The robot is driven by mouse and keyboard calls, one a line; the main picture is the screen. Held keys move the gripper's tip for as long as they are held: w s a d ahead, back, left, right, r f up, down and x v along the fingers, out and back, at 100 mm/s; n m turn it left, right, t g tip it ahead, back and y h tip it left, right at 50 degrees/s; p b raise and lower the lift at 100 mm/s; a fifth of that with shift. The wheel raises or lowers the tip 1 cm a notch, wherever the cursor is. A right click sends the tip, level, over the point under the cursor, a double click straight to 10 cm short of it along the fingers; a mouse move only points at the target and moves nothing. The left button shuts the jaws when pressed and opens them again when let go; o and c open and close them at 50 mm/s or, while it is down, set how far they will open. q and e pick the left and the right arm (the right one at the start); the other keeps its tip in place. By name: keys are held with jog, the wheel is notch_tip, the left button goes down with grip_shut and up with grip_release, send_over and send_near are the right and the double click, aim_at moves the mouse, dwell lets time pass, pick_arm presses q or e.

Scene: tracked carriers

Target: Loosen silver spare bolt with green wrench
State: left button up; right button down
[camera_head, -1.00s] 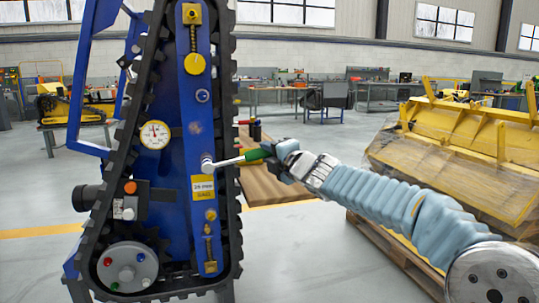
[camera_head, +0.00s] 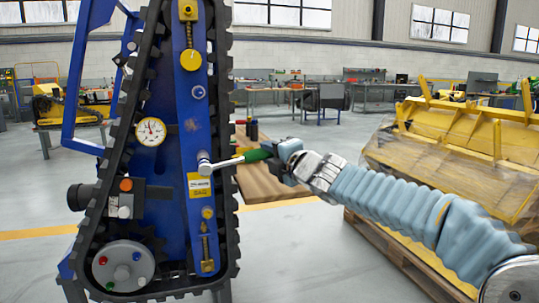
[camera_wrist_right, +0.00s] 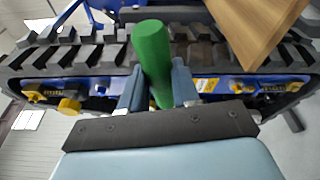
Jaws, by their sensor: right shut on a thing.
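The green-handled wrench (camera_head: 257,155) has a silver shaft that runs left and slightly down to its head on the blue frame of the tracked carrier (camera_head: 175,190). The wrench head (camera_head: 204,163) sits just above a yellow and white label. It covers whatever bolt is behind it, so I cannot tell how it is seated. My right gripper (camera_head: 271,153) is shut on the green handle, right of the track. In the right wrist view, the handle (camera_wrist_right: 152,50) stands between the two fingers (camera_wrist_right: 157,88). My left gripper is not in view.
The black track (camera_head: 226,120) runs close under the wrench shaft. A wooden board (camera_head: 275,184) lies behind the gripper. A wrapped yellow machine part (camera_head: 450,150) on a pallet (camera_head: 400,258) stands right of my arm. Grey floor is open between carrier and pallet.

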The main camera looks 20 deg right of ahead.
jog(key=shift+s+b, duration=0.5)
jog(key=shift+s, duration=1.5)
